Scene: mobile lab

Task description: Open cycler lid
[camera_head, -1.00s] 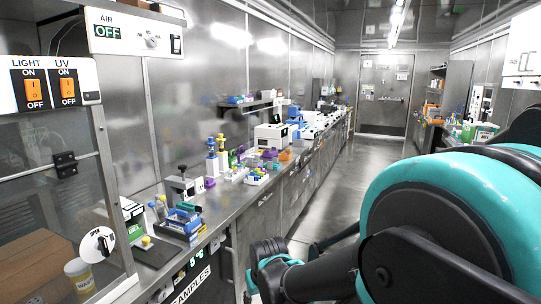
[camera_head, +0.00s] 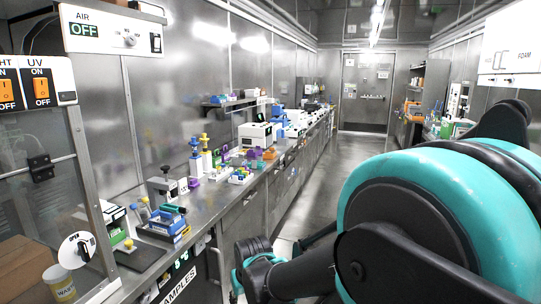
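A white boxy machine with a dark front panel (camera_head: 258,135) stands on the long bench left of the aisle. It may be the cycler, but it is too small and far to be sure, and I cannot make out a lid. More white devices (camera_head: 294,122) stand behind it along the bench. My arm, teal and black, fills the lower right. Its far dark end (camera_head: 252,262), perhaps my gripper, is low in front of the bench, well apart from the machines. Its fingers cannot be made out.
The steel bench (camera_head: 222,192) runs along the left wall, with blue racks (camera_head: 168,218), pipettes (camera_head: 204,150) and small coloured items on it. A glass-fronted cabinet with switches (camera_head: 40,85) is at near left. The aisle floor (camera_head: 318,190) is clear to the far door (camera_head: 362,92).

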